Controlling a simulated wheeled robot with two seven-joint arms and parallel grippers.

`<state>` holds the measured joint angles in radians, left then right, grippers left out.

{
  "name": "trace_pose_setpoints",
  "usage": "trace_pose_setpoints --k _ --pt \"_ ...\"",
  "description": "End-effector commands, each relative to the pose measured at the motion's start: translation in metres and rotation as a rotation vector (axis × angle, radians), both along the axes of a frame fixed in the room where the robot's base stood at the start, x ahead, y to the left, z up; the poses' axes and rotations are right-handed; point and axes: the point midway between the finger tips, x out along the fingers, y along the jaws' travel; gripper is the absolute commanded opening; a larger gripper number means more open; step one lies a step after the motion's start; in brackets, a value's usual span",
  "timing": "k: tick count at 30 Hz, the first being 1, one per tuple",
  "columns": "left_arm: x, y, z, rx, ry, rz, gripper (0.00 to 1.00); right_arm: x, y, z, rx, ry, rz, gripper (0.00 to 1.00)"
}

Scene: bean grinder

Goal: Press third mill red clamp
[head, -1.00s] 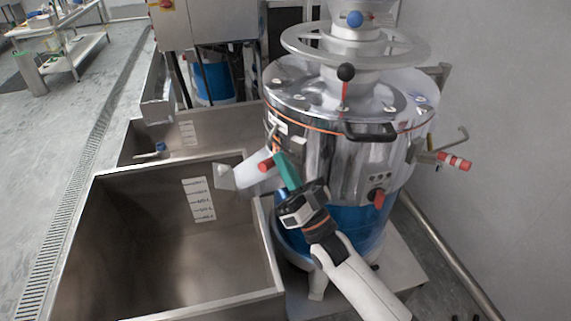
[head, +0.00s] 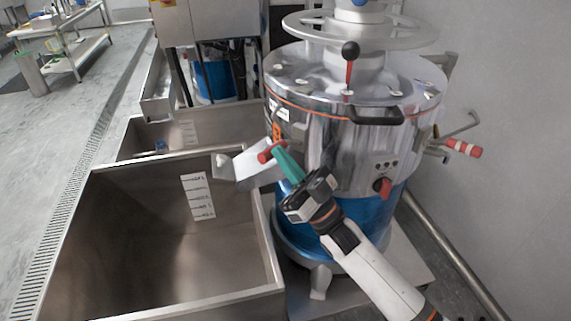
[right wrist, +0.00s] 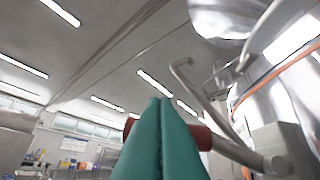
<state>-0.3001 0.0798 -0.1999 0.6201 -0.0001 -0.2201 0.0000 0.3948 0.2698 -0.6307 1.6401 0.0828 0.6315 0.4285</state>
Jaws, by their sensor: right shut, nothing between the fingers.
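The mill (head: 320,150) is a shiny steel drum on a blue base. A red clamp handle (head: 264,156) sits on its left side, above the chute. My right gripper (head: 277,146) has teal fingers shut together with nothing between them. The fingertips are right beside the red handle in the head view. In the right wrist view the fingers (right wrist: 160,105) rise in front of the red handle (right wrist: 204,138) and hide its middle. I cannot tell whether they touch it. My left gripper is not in view.
A second red-handled clamp (head: 463,149) sticks out on the mill's right side. A steel bin (head: 275,262) stands at the left, below the chute (head: 245,166). A wall is close on the right.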

Motion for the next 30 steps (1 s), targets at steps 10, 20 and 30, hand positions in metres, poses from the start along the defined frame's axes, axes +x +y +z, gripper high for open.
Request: trace_pose_setpoints --k 10,20,30 --pt "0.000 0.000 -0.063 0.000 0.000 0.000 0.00 0.000 0.000 -0.033 -0.197 -0.234 -0.002 0.00" --pt "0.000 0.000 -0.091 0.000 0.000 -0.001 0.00 0.004 -0.003 -0.048 -0.349 -0.418 -0.003 0.00" --pt "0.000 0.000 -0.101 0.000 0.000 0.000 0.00 0.006 -0.005 -0.054 -0.349 -0.421 -0.001 0.00"
